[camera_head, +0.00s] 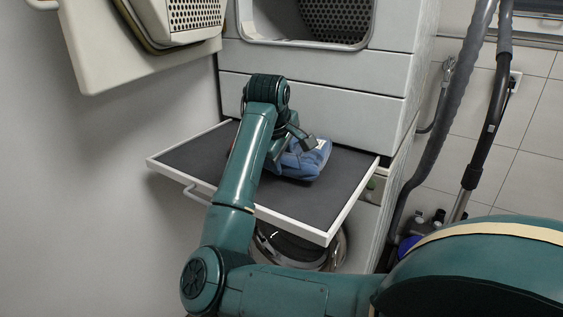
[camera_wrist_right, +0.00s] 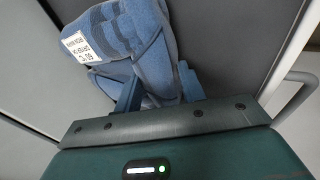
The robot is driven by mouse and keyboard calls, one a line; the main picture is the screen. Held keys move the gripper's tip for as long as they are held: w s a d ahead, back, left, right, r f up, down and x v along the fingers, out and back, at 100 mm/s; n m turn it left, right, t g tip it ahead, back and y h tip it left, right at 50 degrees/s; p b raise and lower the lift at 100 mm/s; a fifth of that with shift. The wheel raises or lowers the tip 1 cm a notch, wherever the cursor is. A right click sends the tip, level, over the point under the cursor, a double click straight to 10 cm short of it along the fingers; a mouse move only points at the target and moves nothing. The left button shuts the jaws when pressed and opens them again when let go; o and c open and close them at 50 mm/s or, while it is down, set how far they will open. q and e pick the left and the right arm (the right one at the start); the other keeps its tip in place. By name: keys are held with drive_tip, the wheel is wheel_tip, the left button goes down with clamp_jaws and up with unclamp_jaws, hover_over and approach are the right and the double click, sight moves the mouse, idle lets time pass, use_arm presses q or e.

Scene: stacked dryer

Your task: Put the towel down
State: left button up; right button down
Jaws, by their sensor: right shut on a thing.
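The blue towel (camera_head: 301,160) is a folded bundle on the dark pull-out shelf (camera_head: 325,202) in the head view. My right gripper (camera_head: 284,151) is at the towel, coming down from above, partly hidden by my own arm. The towel looks to rest on or just over the shelf; exact contact is hidden. My left gripper is not in view.
The white-rimmed shelf sticks out from the stacked dryer (camera_head: 395,75), with a handle (camera_head: 196,195) at its front. The open dryer door (camera_head: 125,48) hangs at upper left. A round machine door (camera_head: 300,247) is below. Hoses (camera_head: 480,110) stand at right. The shelf's right part is bare.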

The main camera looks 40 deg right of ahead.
drive_tip(key=shift+f, duration=0.55)
drive_tip(key=shift+f, duration=0.15)
drive_tip(key=c, duration=0.8)
unclamp_jaws()
drive_tip(key=shift+c, duration=0.2)
